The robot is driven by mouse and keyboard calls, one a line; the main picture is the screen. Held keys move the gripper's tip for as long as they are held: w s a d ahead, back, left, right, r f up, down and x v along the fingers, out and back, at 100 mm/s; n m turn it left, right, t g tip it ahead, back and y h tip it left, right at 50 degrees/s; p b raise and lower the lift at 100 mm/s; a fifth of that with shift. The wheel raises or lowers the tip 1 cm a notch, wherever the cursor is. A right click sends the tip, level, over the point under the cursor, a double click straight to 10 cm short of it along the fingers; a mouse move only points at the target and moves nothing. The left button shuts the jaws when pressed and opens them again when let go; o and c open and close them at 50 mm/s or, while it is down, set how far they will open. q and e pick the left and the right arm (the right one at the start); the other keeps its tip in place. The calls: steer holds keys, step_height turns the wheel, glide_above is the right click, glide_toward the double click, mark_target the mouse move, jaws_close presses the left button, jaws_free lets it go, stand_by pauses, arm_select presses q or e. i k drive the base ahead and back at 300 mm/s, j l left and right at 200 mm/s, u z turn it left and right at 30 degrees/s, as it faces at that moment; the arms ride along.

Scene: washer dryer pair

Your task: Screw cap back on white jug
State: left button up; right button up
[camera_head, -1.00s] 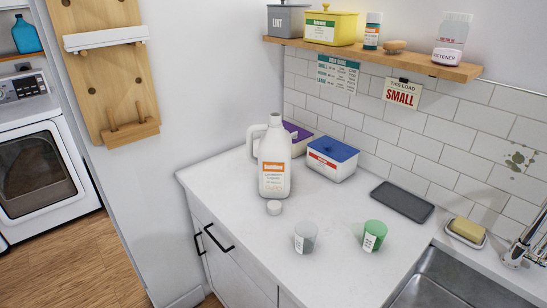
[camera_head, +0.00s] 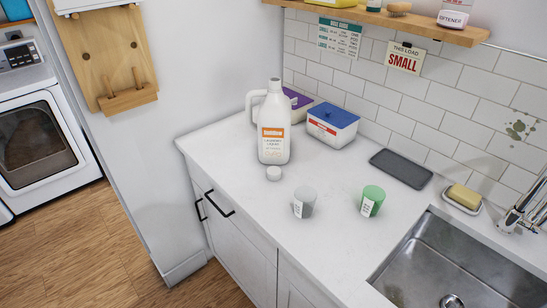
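The white jug (camera_head: 273,128) stands upright on the white counter, with an orange label and a handle on its left side. Its neck shows at the top with no separate cap on it that I can make out. A small white cap (camera_head: 274,173) lies on the counter just in front of the jug, apart from it. Neither of my grippers is in view.
A grey cup (camera_head: 304,202) and a green cup (camera_head: 372,200) stand in front. Behind the jug are a blue-lidded box (camera_head: 332,125) and a purple-lidded box (camera_head: 298,104). A dark tray (camera_head: 401,169), soap dish (camera_head: 463,198) and sink (camera_head: 460,262) lie right. The counter's front left is clear.

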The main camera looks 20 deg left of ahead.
mark_target(274, 125)
steer(key=j+z, duration=0.5)
steer(key=k+j+z, duration=0.15)
steer(key=j+z, duration=0.3)
steer(key=j, duration=0.2)
